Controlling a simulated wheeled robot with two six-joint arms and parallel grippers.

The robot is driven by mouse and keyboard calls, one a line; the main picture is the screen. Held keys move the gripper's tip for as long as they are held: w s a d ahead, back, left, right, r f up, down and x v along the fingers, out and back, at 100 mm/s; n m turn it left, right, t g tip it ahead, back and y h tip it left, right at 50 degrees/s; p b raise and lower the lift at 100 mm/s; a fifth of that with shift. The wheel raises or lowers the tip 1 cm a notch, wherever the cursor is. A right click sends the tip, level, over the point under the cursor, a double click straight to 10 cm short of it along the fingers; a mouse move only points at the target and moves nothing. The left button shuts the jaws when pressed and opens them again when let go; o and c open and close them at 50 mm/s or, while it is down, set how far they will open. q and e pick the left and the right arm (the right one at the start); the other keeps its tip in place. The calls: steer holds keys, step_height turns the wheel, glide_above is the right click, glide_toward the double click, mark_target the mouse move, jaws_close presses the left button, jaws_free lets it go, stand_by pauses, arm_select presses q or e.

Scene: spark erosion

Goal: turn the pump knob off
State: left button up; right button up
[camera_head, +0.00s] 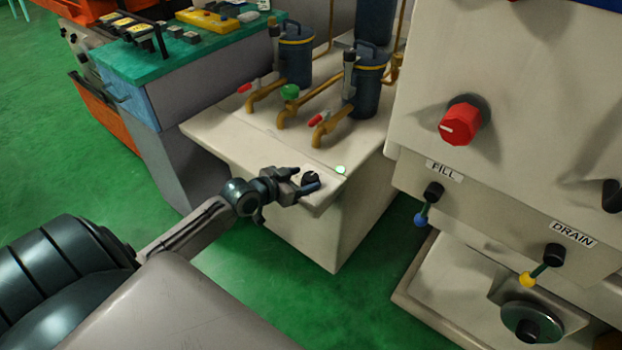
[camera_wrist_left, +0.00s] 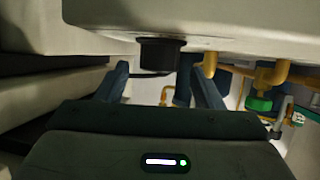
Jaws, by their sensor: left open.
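The pump knob (camera_head: 311,178) is a small black knob on the front corner of the beige pump cabinet (camera_head: 228,146). A lit pale green lamp (camera_head: 341,169) sits beside it. My left gripper (camera_head: 304,182) is at the knob, its open fingers on either side of it in the head view. In the left wrist view the black knob (camera_wrist_left: 160,55) shows ahead, between the two dark fingers (camera_wrist_left: 157,85). I cannot tell whether the fingers touch it. My right gripper is not in view.
Brass pipes with red-handled valves (camera_head: 320,119) and a green valve (camera_head: 290,92) rise behind the knob, near dark blue canisters (camera_head: 296,55). To the right, a beige machine carries a red knob (camera_head: 461,122) and FILL (camera_head: 430,200) and DRAIN (camera_head: 545,262) levers. Green floor is open at left.

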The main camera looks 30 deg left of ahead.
mark_target(309, 177)
arm_select(q)
steer(key=shift+x, duration=1.95)
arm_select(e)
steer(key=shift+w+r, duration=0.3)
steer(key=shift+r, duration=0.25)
arm_select(q)
steer(key=shift+d, duration=0.1)
steer(key=shift+c, duration=0.4)
steer(key=c, duration=0.9)
